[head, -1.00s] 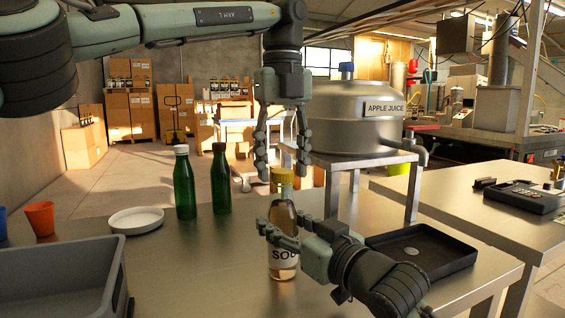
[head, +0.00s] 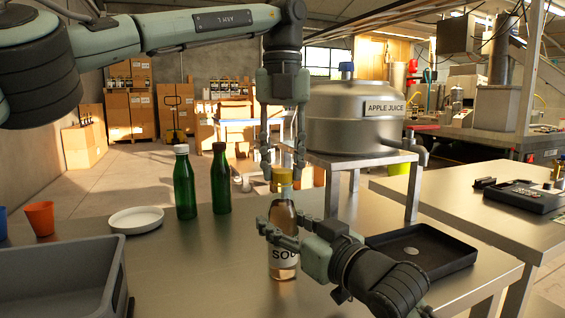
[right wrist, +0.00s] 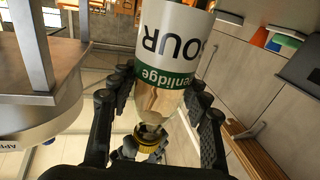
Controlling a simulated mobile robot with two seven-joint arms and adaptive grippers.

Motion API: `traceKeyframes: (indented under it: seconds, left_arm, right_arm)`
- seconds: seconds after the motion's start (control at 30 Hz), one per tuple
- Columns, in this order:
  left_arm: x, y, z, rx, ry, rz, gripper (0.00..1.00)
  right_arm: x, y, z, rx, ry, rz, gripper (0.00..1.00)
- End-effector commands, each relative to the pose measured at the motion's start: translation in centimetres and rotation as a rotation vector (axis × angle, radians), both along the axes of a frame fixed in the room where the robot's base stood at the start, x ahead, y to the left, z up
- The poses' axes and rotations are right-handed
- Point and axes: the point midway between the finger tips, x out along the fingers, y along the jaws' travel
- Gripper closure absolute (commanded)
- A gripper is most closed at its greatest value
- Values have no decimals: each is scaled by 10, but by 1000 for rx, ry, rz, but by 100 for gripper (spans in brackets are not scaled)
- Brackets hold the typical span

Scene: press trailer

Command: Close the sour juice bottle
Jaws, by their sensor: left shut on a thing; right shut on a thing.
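The sour juice bottle (head: 283,262) stands upright on the metal table, with amber juice and a white label. It shows upside down in the right wrist view (right wrist: 172,50). My right gripper (head: 283,232) is shut around the bottle's body from the right. A yellow cap (head: 282,176) sits at the top of the bottle's neck and shows in the right wrist view (right wrist: 150,143). My left gripper (head: 282,168) points down from above, its fingers closed on the sides of the cap. How tightly the cap is seated cannot be told.
Two green bottles (head: 185,185) and a white plate (head: 136,220) stand to the left, with an orange cup (head: 40,218) and a grey crate (head: 118,275). A black tray (head: 450,262) lies at right. The apple juice tank (head: 350,118) stands behind.

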Motion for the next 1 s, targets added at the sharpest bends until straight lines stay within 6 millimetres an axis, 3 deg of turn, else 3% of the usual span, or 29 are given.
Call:
traceKeyframes:
  seconds: [0.2,0.5,0.6,0.73,0.77,0.9,1.0]
  left_arm:
    - [0,-1,-1,-2,2,-590,100]
    - [0,-1,-2,-2,1,-1342,100]
    - [0,0,-1,1,1,-1465,100]
    - [0,0,-1,1,1,-1458,100]
    - [0,0,-1,1,1,-1457,65]
    - [0,0,-1,1,0,-1456,48]
    - [0,0,-1,1,0,-1456,48]
  right_arm:
    - [0,0,0,0,0,0,100]
    - [0,0,0,0,0,0,100]
    - [0,0,0,0,0,0,100]
    - [0,0,0,0,0,0,100]
    - [0,0,0,0,0,0,100]
    - [0,0,0,0,0,0,100]
    - [0,0,0,0,0,0,100]
